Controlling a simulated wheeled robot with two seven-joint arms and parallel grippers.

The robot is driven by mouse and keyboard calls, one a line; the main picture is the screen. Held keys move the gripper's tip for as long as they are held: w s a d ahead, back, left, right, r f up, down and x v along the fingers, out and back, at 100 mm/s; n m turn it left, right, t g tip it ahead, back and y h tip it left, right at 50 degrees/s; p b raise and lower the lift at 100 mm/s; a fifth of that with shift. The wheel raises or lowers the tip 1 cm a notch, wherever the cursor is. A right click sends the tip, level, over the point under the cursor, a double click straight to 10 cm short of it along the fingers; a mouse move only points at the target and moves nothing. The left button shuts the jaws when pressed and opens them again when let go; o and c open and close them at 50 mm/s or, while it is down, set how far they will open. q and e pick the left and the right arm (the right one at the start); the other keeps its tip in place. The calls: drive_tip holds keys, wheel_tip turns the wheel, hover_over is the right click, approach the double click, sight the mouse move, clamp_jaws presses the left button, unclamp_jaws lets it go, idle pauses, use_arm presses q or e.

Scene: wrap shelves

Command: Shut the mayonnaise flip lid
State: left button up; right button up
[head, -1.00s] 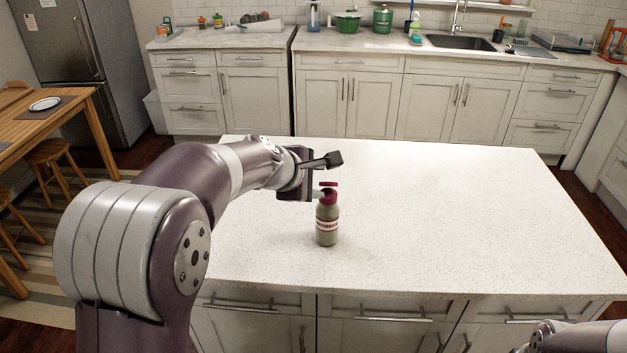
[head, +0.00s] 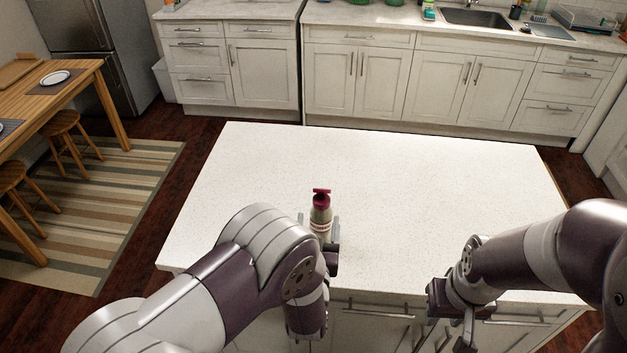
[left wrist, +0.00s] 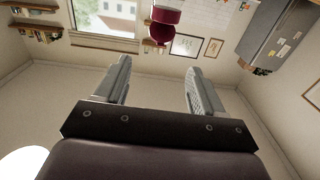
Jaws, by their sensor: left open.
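The mayonnaise bottle (head: 320,229) stands upright near the front edge of the white island, with a pale body and a dark red cap (head: 320,201). Its flip lid (head: 321,191) looks raised above the cap. In the left wrist view, which looks upside down, the red cap (left wrist: 166,13) and lid (left wrist: 158,33) show at the top, beyond the fingers. My left gripper (head: 321,217) is open, its fingers showing on either side of the bottle in the head view; whether they touch it I cannot tell. My right gripper (head: 455,325) is low at the island's front right, its opening unclear.
The island top (head: 400,185) is otherwise bare, with wide free room behind and right of the bottle. Drawers with handles (head: 372,309) lie below its front edge. A wooden table with stools (head: 65,135) stands at left, and a counter with a sink (head: 476,17) at the back.

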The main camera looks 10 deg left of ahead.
sight(321, 192)
use_arm(q)
drive_tip(key=w+p, duration=0.2)
drive_tip(key=w, duration=0.9)
drive_tip(key=shift+a+p, duration=0.2)
drive_tip(key=shift+p, duration=0.2)
drive_tip(key=shift+w, duration=0.5)
drive_tip(key=c, duration=0.9)
drive_tip(key=f+b, duration=0.1)
drive_tip(key=b, duration=0.1)
drive_tip(key=f+t+b, duration=0.1)
drive_tip(key=b, duration=0.2)
drive_tip(key=shift+s, duration=0.2)
drive_tip(key=shift+c, duration=0.2)
drive_tip(key=t+b, duration=0.2)
drive_tip(key=b, duration=0.3)
drive_tip(key=s+t+b, duration=0.1)
drive_tip(key=t+b, duration=0.1)
drive_tip(key=b, duration=0.3)
drive_tip(key=shift+r+t+b, duration=0.15)
drive_tip(key=shift+t+b, duration=0.15)
drive_tip(key=shift+s+r, duration=0.1)
drive_tip(key=shift+r, duration=0.1)
